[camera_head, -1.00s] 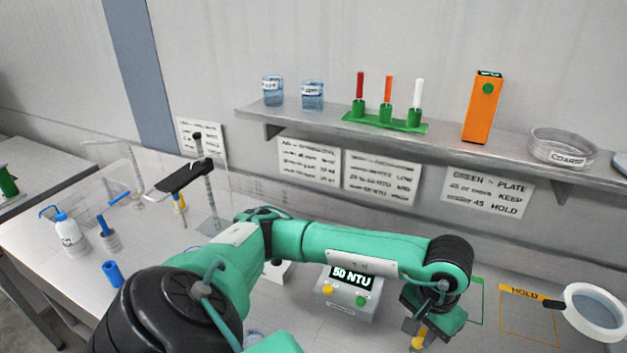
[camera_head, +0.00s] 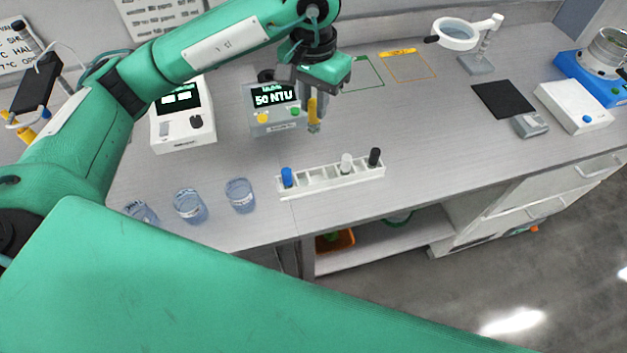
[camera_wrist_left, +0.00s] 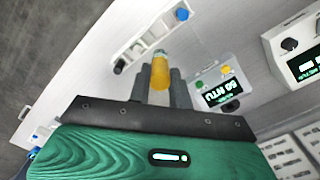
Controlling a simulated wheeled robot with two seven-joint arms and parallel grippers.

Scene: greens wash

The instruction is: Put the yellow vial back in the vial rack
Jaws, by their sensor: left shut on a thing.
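The yellow vial (camera_head: 313,110) is held upright in my left gripper (camera_head: 314,118), above the bench just right of the 50 NTU meter. In the left wrist view the yellow vial (camera_wrist_left: 160,72) sits between the shut fingers. The white vial rack (camera_head: 330,176) stands on the bench, nearer the front edge than the gripper. The rack holds a blue-capped vial (camera_head: 287,177) at its left end, and a white-capped vial (camera_head: 346,163) and a black-capped vial (camera_head: 374,157) toward its right end. Several slots between are empty. The right gripper is not visible.
The turbidity meter (camera_head: 272,108) reads 50 NTU, left of the gripper. Several glass beakers (camera_head: 240,196) stand left of the rack. A magnifier (camera_head: 460,35) and a black mat (camera_head: 503,99) are at the right. The bench right of the rack is clear.

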